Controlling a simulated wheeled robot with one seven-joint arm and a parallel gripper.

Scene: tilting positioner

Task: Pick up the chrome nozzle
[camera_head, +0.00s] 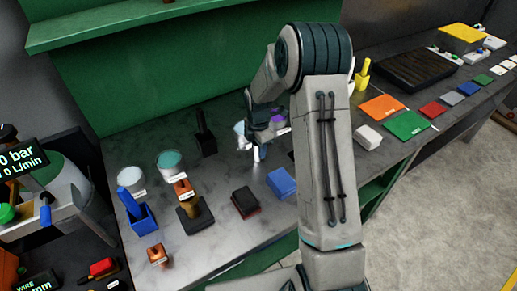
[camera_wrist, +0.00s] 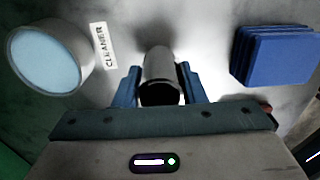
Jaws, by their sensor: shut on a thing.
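The chrome nozzle (camera_wrist: 160,66) is a short shiny grey cylinder with a dark near end, in the middle of the wrist view. My gripper (camera_wrist: 161,88) has its blue fingers on both sides of it and is shut on it. In the head view my gripper (camera_head: 258,144) is low over the grey worktop, with a small bright part of the nozzle (camera_head: 257,155) showing below it. My arm hides part of this area. I cannot tell whether the nozzle touches the worktop.
A pale blue cup (camera_wrist: 48,62) labelled CLEANER stands left of the nozzle; a blue stack (camera_wrist: 275,55) lies right. In the head view, a black stand (camera_head: 205,140), a teal-topped cup (camera_head: 171,163) and a blue holder (camera_head: 139,214) stand left. A green panel (camera_head: 170,80) rises behind.

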